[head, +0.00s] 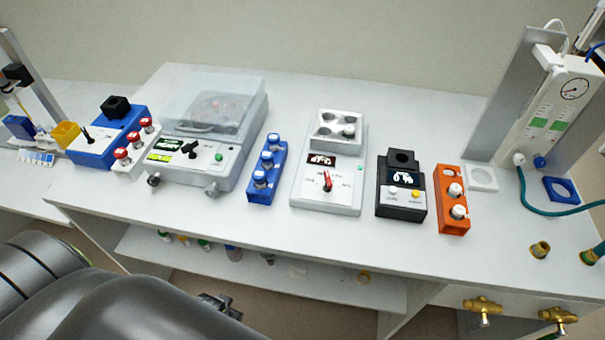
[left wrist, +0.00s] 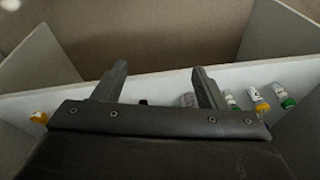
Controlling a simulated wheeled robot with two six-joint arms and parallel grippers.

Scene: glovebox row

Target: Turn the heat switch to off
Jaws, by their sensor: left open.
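A white heat block unit (head: 345,150) stands mid-bench in the head view, with a metal block of round wells on top. On its front are a small dark display (head: 321,160) and a red pointer knob (head: 327,182), which looks like the heat switch. The knob points roughly up, away from me; its labels are too small to read. My left gripper (head: 222,304) is low in front of the bench, well apart from the knob. In the left wrist view my left gripper (left wrist: 160,84) is open and empty, its fingers toward the lower shelf. My right gripper is out of view.
A centrifuge (head: 222,165) and a blue vial rack (head: 266,172) stand left of the unit. A black device (head: 402,195) and an orange rack (head: 452,205) stand right. The lower shelf (head: 310,282) holds small bottles. The bench front edge lies above my gripper.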

